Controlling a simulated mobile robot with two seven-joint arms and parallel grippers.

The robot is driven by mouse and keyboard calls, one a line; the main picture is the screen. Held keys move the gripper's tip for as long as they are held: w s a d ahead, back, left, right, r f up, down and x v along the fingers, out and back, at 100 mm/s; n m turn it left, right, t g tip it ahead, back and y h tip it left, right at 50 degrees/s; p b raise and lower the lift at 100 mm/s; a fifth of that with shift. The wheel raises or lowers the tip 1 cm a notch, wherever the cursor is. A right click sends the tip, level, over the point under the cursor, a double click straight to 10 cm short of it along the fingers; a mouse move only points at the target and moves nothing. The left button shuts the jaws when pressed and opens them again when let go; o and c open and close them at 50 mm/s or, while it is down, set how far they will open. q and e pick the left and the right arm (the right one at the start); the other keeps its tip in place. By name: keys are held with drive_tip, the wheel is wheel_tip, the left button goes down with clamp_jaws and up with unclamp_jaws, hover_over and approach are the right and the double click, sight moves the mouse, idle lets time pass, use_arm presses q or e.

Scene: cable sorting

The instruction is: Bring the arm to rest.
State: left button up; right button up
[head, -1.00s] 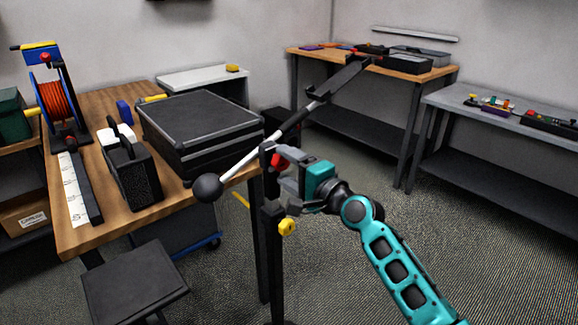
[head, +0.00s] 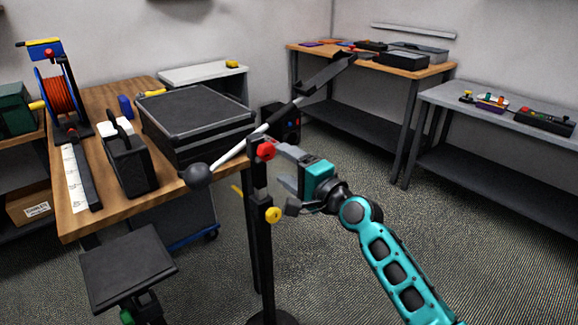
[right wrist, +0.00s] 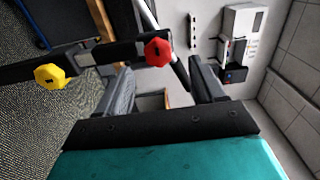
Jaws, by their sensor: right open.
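My right gripper (head: 284,168) is open and empty in the head view, at the end of my teal arm. It is just right of a black stand (head: 263,235) with a red knob (head: 266,151) and a yellow knob (head: 273,215). In the right wrist view the two fingers (right wrist: 165,92) are spread apart, with the red knob (right wrist: 158,52) beyond them. I see no object between the fingers. A boom with a black ball (head: 197,175) at its lower end crosses the top of the stand. My left gripper is not in view.
A wooden bench (head: 75,225) at left holds a black case (head: 197,118), a smaller black box (head: 130,165) and an orange cable reel (head: 57,105). A black stool (head: 128,268) stands in front. Grey carpet (head: 330,285) is clear below my right arm.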

drive_tip(key=s+d+f+n+g+h+p, duration=0.1)
drive_tip(key=s+d+f+n+h, duration=0.15)
drive_tip(key=s+f, duration=0.4)
drive_tip(key=s+d+f+n+h+p, duration=0.1)
drive_tip(key=s+d+f+n+h, duration=0.15)
drive_tip(key=s+f, duration=0.4)
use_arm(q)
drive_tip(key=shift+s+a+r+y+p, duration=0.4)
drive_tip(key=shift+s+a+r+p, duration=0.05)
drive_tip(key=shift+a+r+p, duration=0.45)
use_arm(e)
drive_tip(key=s+d+f+n+g+h, duration=0.1)
drive_tip(key=s+d+f+n, duration=0.3)
drive_tip(key=s, duration=0.5)
drive_tip(key=s+d+f+n+g+h, duration=0.1)
drive_tip(key=s+d+f+n, duration=0.3)
drive_tip(key=s, duration=0.5)
drive_tip(key=shift+d+f+g+h, duration=0.35)
drive_tip(key=shift+f+g+h, duration=0.05)
drive_tip(key=shift+f+h, duration=0.4)
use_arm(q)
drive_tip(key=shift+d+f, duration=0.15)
